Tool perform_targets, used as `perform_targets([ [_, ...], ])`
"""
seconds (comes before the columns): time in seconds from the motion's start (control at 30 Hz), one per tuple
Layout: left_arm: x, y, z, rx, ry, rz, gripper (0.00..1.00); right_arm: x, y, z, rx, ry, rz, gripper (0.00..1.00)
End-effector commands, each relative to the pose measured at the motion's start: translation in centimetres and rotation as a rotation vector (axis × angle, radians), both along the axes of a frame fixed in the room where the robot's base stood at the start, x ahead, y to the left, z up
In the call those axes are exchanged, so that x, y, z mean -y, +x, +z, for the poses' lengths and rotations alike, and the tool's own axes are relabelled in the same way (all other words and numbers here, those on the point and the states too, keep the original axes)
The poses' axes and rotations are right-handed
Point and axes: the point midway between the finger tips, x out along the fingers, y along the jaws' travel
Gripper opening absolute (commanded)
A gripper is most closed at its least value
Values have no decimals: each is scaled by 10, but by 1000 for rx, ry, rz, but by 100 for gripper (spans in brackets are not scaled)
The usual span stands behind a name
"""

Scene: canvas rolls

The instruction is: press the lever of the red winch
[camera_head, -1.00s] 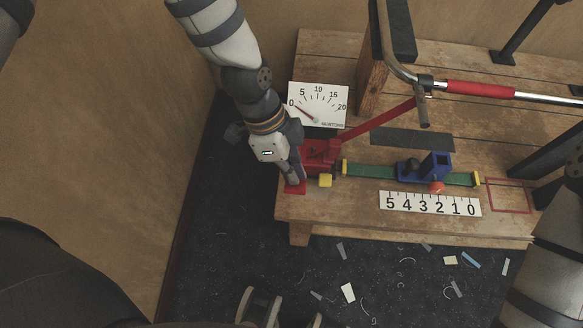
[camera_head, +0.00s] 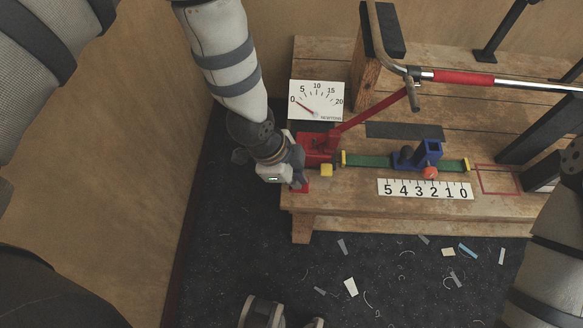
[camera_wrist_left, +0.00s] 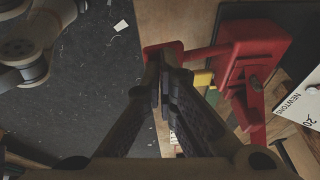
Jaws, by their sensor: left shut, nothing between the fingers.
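The red winch (camera_head: 318,148) is bolted near the left front corner of the wooden bench. Its lever ends in a flat red pad (camera_head: 304,187) at the bench corner; the lever also shows in the left wrist view (camera_wrist_left: 205,53). My left gripper (camera_head: 298,182) is shut and empty, its tips right at the pad. In the left wrist view the closed fingers (camera_wrist_left: 165,78) overlap the near side of the pad; I cannot tell whether they touch it.
A newton gauge (camera_head: 318,100) stands behind the winch, its needle near 0. A green strap (camera_head: 370,161) runs right to a blue carriage (camera_head: 428,153) above a number scale (camera_head: 425,189). A red-gripped bar (camera_head: 463,77) crosses above the bench. Scraps litter the dark floor.

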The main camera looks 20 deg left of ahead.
Motion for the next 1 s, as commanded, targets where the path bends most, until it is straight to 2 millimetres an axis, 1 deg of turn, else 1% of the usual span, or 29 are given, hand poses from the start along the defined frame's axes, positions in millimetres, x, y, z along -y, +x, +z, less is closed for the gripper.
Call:
perform_targets([
  [0.1,1,-4,-7,-3,1,-1,0,0,1,0,3,0,0,46],
  [0.4,3,-8,-20,-2,0,-1,0,0,1,0,2,0,0,46],
  [1.0,3,-13,-26,-10,1,0,0,0,0,-1,0,0,0,46],
])
